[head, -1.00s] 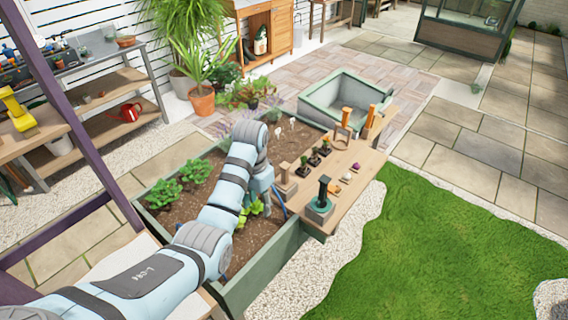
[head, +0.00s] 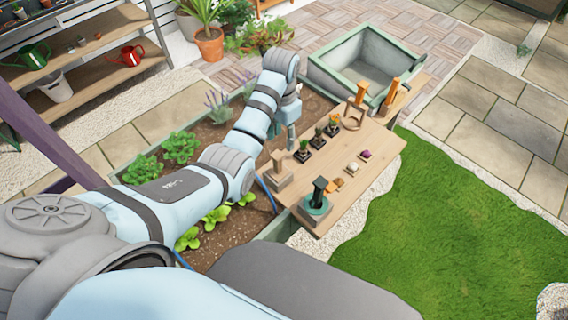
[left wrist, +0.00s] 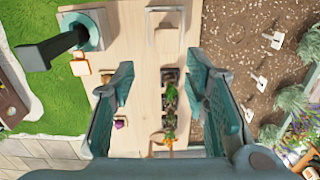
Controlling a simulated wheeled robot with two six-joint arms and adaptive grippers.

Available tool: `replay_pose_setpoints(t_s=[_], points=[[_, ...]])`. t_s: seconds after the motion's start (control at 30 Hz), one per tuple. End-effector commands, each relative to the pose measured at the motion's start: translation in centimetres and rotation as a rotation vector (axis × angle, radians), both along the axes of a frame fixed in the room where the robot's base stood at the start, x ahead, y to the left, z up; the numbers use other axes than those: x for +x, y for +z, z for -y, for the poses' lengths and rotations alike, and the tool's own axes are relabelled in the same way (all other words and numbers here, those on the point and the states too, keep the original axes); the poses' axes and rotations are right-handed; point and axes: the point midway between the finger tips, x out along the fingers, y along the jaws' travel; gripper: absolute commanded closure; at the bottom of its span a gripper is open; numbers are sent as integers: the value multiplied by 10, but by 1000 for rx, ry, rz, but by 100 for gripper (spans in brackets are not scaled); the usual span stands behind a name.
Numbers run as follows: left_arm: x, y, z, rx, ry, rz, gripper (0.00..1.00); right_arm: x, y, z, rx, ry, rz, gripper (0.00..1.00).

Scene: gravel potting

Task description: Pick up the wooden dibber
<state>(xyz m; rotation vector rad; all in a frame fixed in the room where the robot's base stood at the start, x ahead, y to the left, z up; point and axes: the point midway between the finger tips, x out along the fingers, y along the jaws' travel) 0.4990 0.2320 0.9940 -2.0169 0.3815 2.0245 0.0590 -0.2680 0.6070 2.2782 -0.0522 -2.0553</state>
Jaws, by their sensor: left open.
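The wooden dibber (head: 277,162) appears to be the small brown tool standing upright in a grey-brown block (head: 281,183) at the near left of the wooden board (head: 335,205). In the left wrist view a pale block (left wrist: 165,20) shows at the top, and I cannot make out the dibber's shape there. My left gripper (head: 291,140) hangs over the board's soil-side edge, beyond the dibber and apart from it. In the left wrist view its fingers (left wrist: 162,95) are spread, with nothing held between them. My right gripper is not in view.
Several potted seedlings (head: 318,141) line the board's left side. A wooden ring stand (head: 354,113) and orange-handled tools (head: 392,92) stand at its far end. Soil lies left, lawn right.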

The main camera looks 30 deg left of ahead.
Motion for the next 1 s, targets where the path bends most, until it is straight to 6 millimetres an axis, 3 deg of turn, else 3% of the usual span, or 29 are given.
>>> replay_pose_setpoints(t_s=[0.03, 0.2, 0.6, 0.87, 1.0], points=[[-4, -19, -6, 1, 10, -5, 58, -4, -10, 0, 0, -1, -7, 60], [-11, -62, -19, 2, 39, -6, 58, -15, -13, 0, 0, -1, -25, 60], [-7, -129, -16, 1, 35, -3, 58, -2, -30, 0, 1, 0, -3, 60], [-7, -132, -16, 1, 36, -1, 60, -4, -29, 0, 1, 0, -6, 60], [-7, -132, -16, 2, 35, -2, 82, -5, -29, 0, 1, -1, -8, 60]])
